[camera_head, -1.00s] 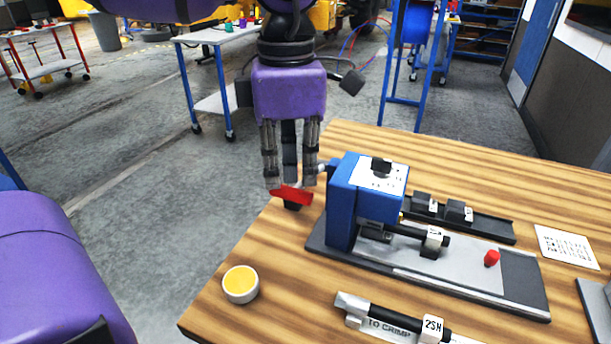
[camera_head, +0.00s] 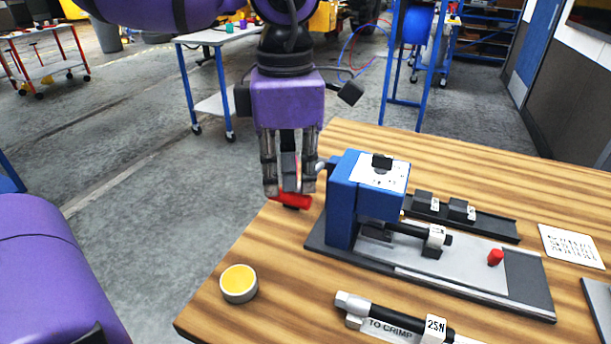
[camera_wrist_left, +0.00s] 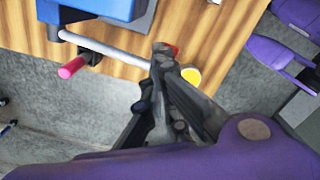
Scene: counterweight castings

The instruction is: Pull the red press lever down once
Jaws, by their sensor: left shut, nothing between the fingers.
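The red press lever grip (camera_head: 293,201) is at the left side of the blue press (camera_head: 342,205), over the table's left edge. My left gripper (camera_head: 289,190) is shut and empty, pointing down right at the grip and partly covering it. I cannot tell whether they touch. In the left wrist view, the fingertips (camera_wrist_left: 164,58) lie by the end of a grey rod coming from the press (camera_wrist_left: 100,8), with a bit of red beyond them. A pinkish-red handle (camera_wrist_left: 71,67) shows to the left there. My right gripper is out of view.
A yellow-topped round cup (camera_head: 239,284) stands near the table's left front edge. A black-and-silver tool (camera_head: 385,320) lies at the front. A red peg (camera_head: 496,257) stands on the press's base plate. Open floor lies left of the table.

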